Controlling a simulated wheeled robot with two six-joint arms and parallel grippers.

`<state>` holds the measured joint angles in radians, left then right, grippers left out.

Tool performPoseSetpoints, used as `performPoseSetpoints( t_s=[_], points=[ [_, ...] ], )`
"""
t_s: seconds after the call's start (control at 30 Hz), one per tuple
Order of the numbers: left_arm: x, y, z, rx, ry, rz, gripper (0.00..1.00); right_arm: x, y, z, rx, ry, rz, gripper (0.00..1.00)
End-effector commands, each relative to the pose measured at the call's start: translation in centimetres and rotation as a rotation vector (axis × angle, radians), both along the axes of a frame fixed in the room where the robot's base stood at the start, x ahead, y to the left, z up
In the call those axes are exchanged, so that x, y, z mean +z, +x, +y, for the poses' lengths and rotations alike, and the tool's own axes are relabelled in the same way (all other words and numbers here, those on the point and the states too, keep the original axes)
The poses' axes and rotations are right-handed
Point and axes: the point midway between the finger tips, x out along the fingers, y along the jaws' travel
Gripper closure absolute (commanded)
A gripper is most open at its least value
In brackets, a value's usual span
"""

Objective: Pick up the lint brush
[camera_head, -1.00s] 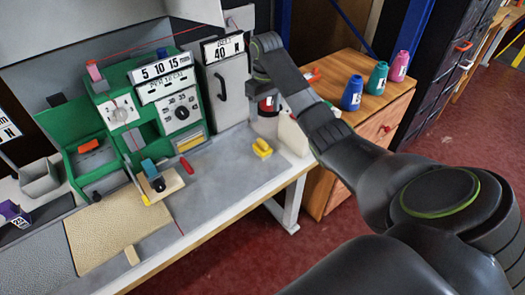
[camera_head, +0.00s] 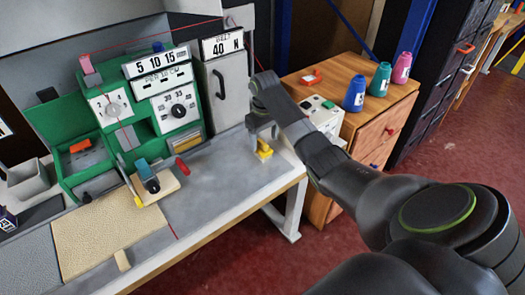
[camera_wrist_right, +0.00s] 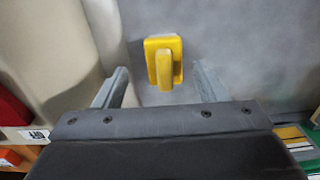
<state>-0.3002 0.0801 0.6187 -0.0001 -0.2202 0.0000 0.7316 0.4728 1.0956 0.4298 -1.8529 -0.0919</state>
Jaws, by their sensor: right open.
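The lint brush, a small yellow block with a raised handle (camera_head: 264,151), stands on the grey bench top near its right end. My right gripper (camera_head: 262,133) is directly above it in the head view, and its fingers partly cover the brush. In the right wrist view the yellow brush (camera_wrist_right: 163,62) is centred just beyond the fingertips. The two fingers of the right gripper (camera_wrist_right: 159,80) are apart, one to each side of the handle's line, with nothing between them. No contact can be made out. My left gripper is not in view.
A white box with buttons (camera_head: 322,115) stands close to the right of the gripper. A grey cabinet (camera_head: 228,95) stands behind. A red-handled piece (camera_head: 183,166) and a wooden block with a teal part (camera_head: 152,182) lie to the left. The bench between is clear.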

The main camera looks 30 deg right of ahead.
Motion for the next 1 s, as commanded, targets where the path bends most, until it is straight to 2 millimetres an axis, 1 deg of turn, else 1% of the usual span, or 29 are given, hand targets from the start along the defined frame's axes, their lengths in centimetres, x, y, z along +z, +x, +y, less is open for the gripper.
performPoseSetpoints(
  t_s=[0.13, 0.23, 0.37, 0.57, 0.93, 1.0],
  points=[
    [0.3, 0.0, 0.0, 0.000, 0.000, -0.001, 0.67, -2.4, 0.2, 0.6, 0.001, 0.002, 0.005, 0.35],
    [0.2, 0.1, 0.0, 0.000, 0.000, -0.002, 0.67, -3.7, 0.2, 0.5, 0.000, 0.001, 0.004, 0.35],
    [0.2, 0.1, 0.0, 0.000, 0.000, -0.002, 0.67, -4.5, 0.2, 0.5, 0.001, 0.000, 0.002, 0.35],
    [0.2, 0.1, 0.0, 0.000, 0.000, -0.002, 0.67, -4.5, 0.3, 0.5, 0.001, 0.000, 0.001, 0.35],
    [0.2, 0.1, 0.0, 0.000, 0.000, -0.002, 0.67, -4.4, 0.3, 0.5, 0.001, 0.000, 0.000, 0.83],
    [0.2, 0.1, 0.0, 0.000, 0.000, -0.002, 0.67, -4.4, 0.3, 0.5, 0.001, 0.000, 0.000, 0.84]
  ],
)
